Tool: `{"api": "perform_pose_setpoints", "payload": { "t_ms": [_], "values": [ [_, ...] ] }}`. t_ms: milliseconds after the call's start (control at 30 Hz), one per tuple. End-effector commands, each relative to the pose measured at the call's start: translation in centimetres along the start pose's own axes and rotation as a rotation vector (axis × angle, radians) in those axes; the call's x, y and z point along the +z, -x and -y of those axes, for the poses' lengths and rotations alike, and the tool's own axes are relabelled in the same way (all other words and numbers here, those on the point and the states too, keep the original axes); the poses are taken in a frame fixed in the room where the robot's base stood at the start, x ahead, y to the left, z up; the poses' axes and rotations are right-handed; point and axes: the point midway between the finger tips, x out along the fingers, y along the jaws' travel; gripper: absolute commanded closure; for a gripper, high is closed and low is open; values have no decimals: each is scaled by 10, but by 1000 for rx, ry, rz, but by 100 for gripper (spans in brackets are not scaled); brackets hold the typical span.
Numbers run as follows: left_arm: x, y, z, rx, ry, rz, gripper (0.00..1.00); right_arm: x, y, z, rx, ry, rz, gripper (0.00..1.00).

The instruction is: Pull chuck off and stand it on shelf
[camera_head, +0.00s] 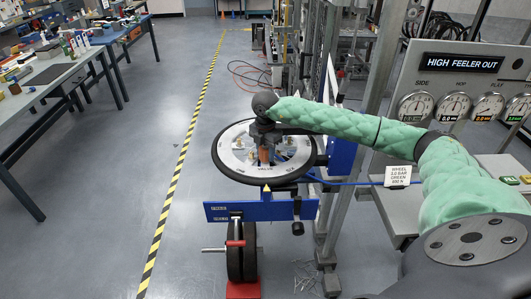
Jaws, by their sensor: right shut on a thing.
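A wheel (225,160) with a black tyre and white disc lies flat at the centre, with a "VALVE" label near its front. My right gripper (265,145) points down over the wheel's middle and is shut on an orange-brown piece, which looks like the chuck (265,156). The chuck's lower end is close to the valve label; I cannot tell whether it is seated on the valve. A grey shelf (400,225) stands at the right, below the gauge panel. My left gripper is out of view.
A blue hose (350,183) runs from the wheel toward the shelf, where a white sign (398,176) stands. A metal post (350,130) rises between wheel and shelf. A blue bracket (240,210) is in front. The gauge panel (450,75) reads "HIGH FEELER OUT".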

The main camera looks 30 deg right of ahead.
Motion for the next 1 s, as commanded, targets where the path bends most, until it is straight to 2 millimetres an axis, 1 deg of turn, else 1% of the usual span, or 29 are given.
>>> {"api": "perform_pose_setpoints", "payload": {
  "t_ms": [1000],
  "values": [
    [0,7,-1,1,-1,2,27,0,33,0,1,0,1,88]
  ]
}}
